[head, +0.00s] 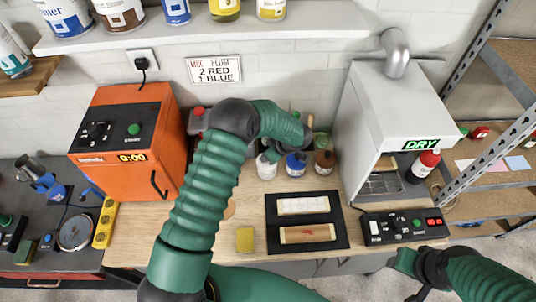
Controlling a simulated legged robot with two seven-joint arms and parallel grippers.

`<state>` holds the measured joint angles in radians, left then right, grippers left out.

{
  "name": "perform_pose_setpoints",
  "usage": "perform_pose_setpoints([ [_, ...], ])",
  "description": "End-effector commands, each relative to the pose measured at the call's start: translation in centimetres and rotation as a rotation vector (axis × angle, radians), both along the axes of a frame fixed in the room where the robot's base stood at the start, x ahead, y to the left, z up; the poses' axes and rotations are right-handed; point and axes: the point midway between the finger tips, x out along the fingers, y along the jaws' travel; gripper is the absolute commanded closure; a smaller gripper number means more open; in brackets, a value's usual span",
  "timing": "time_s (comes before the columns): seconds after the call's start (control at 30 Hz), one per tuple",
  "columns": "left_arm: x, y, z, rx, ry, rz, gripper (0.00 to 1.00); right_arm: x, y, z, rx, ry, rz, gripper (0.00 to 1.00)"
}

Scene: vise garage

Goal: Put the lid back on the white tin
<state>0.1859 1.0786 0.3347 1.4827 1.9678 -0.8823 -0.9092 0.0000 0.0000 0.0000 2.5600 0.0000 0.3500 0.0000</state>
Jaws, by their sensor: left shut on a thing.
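The white tin (266,168) stands at the back of the wooden bench, left of a small blue tin (296,164) and a brown one (324,161). My left arm reaches up and bends over to the back of the bench. My left gripper (273,155) points down at the top of the white tin, partly hidden by my own wrist. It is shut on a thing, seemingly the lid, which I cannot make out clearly. Whether the lid touches the tin's rim I cannot tell. My right arm is at the lower right, and its fingers do not show clearly.
A shelf of cans hangs above.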

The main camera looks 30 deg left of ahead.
Motion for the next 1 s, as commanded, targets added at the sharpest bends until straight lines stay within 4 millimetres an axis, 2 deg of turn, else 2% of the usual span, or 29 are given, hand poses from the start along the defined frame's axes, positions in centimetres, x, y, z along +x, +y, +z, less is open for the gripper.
perform_pose_setpoints([
  [1.0, 0.01, 0.02, -0.32, 0.000, 0.000, -0.001, 1.00, 0.00, 0.00, 0.49, 0.000, 0.000, 0.000, 0.54],
])
